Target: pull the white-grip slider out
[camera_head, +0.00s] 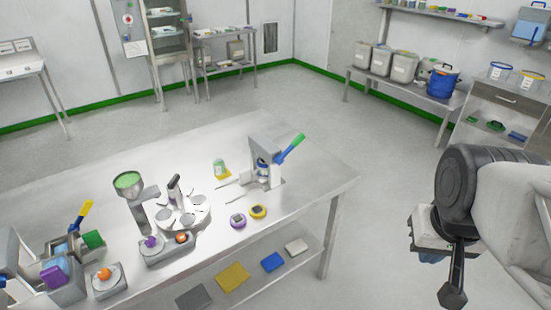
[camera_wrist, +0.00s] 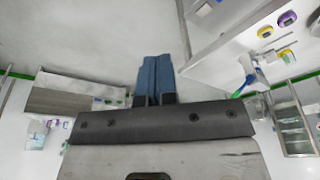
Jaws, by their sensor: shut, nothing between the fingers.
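I cannot make out a white-grip slider for certain in either view. A round white turntable (camera_head: 183,212) with a dark and pale upright handle (camera_head: 174,188) stands on the steel bench (camera_head: 130,165). A funnel with a green fill (camera_head: 128,184) is beside it. A grey press (camera_head: 266,160) with a green and blue lever (camera_head: 290,147) stands to the right, with thin rods reaching left from its base. My gripper (camera_head: 453,296) is at the right of the head view, far from these things. In the wrist view its blue fingers (camera_wrist: 154,80) are together and empty.
Purple (camera_head: 237,220) and yellow (camera_head: 258,211) round items lie in front of the press. A device with a yellow lever (camera_head: 82,214) stands at the bench's left. Coloured blocks lie on the shelf below. The floor between bench and arm is clear.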

